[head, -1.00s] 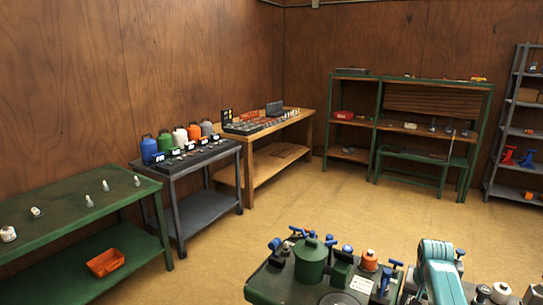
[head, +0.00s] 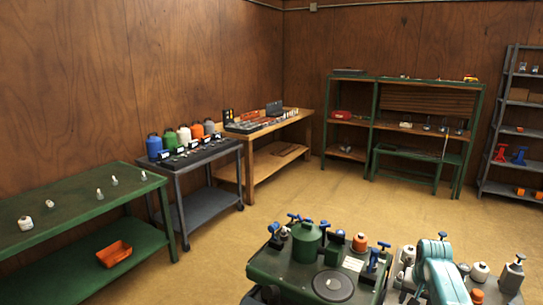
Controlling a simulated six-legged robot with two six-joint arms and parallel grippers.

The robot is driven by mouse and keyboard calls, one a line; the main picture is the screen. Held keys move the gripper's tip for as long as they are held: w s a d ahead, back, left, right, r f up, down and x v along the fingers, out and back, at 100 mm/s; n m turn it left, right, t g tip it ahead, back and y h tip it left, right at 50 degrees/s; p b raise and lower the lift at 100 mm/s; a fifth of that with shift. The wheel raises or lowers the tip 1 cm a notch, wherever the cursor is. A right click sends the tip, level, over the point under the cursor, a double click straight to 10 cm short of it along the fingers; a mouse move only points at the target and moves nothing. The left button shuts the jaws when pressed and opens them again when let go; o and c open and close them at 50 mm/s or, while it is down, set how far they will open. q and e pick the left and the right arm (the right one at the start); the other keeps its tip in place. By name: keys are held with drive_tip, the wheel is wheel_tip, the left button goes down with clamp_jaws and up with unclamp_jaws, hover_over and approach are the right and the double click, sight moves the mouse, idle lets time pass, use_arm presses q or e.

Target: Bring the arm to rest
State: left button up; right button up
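No gripper of mine shows in the head view. A teal link (head: 443,272), seemingly of my own arm, rises at the lower right and runs out of the bottom edge. Its far end is out of view, so I cannot tell what its gripper holds.
A green-topped stand (head: 264,266) with a green pot (head: 306,243) and blue-handled parts is close in front. A green table (head: 60,212), a grey cart (head: 217,154) and a wooden bench (head: 298,118) line the left wall. Shelves (head: 417,85) stand behind. The middle floor is clear.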

drive_tip(key=s+a+f+n+y+b, duration=0.2)
drive_tip(key=s+a+f, duration=0.2)
drive_tip(key=a+f, duration=0.65)
drive_tip(key=s+a+f+n+y+b, duration=0.2)
drive_tip(key=s+a+f, duration=0.45)
drive_tip(key=f, duration=0.65)
drive_tip(key=s+a, duration=0.4)
drive_tip(key=s, duration=0.4)
drive_tip(key=s+a+f+g+b, duration=0.1)
drive_tip(key=s+a, duration=0.3)
drive_tip(key=s, duration=0.5)
drive_tip(key=s+a+f+y+b, duration=0.1)
drive_tip(key=s+a, duration=0.2)
drive_tip(key=s, duration=0.6)
drive_tip(key=shift+s+a+g, duration=0.25)
drive_tip(key=shift+a+g, duration=0.15)
